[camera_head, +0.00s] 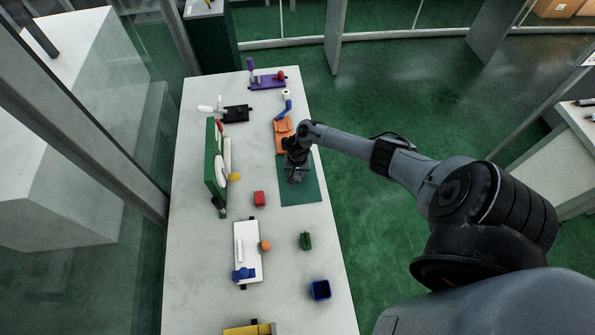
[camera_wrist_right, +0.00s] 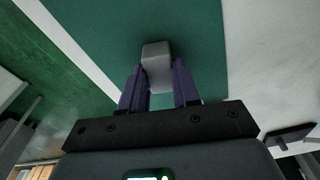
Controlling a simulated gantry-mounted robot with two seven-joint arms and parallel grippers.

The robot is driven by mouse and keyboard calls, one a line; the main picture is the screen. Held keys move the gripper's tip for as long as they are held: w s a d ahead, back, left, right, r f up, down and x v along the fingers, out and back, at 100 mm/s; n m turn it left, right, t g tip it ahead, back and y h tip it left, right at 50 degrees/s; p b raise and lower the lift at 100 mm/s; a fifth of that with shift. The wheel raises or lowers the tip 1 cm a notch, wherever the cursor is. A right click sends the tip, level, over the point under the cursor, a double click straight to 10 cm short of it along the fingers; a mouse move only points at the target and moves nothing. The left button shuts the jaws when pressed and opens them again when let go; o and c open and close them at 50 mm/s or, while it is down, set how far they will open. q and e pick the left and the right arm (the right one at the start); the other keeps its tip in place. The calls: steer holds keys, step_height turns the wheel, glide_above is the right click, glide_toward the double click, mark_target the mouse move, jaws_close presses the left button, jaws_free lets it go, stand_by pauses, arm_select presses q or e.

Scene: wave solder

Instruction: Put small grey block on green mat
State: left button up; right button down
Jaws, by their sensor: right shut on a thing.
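The green mat (camera_head: 302,192) lies on the white table near its right edge, and it fills much of the right wrist view (camera_wrist_right: 100,30). My right gripper (camera_head: 297,178) is over the upper part of the mat. In the right wrist view its two purple fingers (camera_wrist_right: 160,85) are shut on the small grey block (camera_wrist_right: 157,65), which sticks out past the fingertips. Whether the block touches the mat cannot be told. In the head view the gripper hides the block. My left gripper is not in view.
An orange object (camera_head: 283,133) lies just beyond the mat. A red block (camera_head: 259,198), a green item (camera_head: 305,241) and a blue bin (camera_head: 320,290) stand nearby. A tall green board (camera_head: 214,165) stands at the left. Bare white table (camera_head: 200,270) shows at the front left.

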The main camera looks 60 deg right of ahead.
mark_target(297, 175)
steer(key=shift+f, duration=0.1)
steer(key=c, duration=0.8)
jaws_free()
steer(key=shift+o, duration=0.2)
steer(key=shift+r, duration=0.4)
step_height(297, 175, up, 10)
steer(key=a+p, duration=0.1)
steer(key=p, duration=0.3)
steer(key=shift+s, duration=0.2)
